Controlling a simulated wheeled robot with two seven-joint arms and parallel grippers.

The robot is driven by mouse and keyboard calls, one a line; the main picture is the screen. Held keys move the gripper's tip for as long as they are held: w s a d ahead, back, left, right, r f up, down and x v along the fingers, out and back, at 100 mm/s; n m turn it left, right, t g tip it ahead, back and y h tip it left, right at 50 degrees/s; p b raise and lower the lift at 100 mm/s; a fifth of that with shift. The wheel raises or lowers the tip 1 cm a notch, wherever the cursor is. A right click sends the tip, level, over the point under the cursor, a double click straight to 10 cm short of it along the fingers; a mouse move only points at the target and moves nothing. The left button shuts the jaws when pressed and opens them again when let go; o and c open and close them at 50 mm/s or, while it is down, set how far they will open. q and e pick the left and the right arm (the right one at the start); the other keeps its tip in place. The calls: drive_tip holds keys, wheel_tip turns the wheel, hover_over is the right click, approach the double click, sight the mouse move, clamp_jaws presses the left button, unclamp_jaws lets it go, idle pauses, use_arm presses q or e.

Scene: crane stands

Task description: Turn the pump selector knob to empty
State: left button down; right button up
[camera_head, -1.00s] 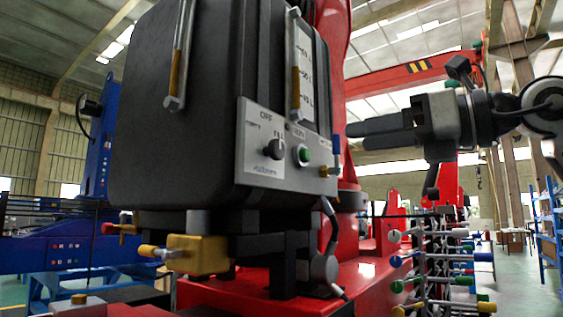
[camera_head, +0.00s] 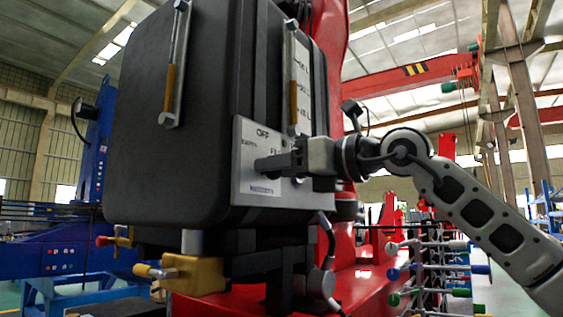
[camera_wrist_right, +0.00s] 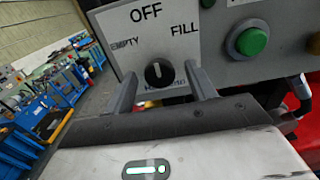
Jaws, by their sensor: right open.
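The black selector knob (camera_wrist_right: 159,73) sits on a pale panel (camera_wrist_right: 107,24) labelled EMPTY at left, OFF at top and FILL at right. Its white mark points up, roughly toward OFF. In the head view the panel (camera_head: 242,182) is on the black tank, and my gripper hides the knob. My right gripper (camera_wrist_right: 161,76) is open, with one finger on each side of the knob; I cannot tell whether either touches it. In the head view the right gripper (camera_head: 266,164) reaches in from the right. My left gripper is not in view.
A green button (camera_wrist_right: 250,41) is right of the knob on the grey plate. The black tank (camera_head: 175,110) carries gauge tubes. Yellow valve fittings (camera_head: 190,275) are below it. A rack with coloured knobs (camera_head: 435,270) stands at lower right.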

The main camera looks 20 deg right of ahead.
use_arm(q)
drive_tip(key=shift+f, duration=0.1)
use_arm(e)
drive_tip(key=shift+w+a, duration=0.15)
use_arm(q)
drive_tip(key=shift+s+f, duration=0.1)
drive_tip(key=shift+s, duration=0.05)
use_arm(e)
drive_tip(key=c, duration=1)
drive_tip(key=shift+n, duration=0.3)
use_arm(q)
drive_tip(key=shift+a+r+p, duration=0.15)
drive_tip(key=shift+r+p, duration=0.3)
drive_tip(key=shift+p, duration=0.35)
use_arm(e)
drive_tip(key=n, duration=0.8)
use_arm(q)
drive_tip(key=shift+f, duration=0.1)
use_arm(e)
drive_tip(key=shift+n, duration=0.3)
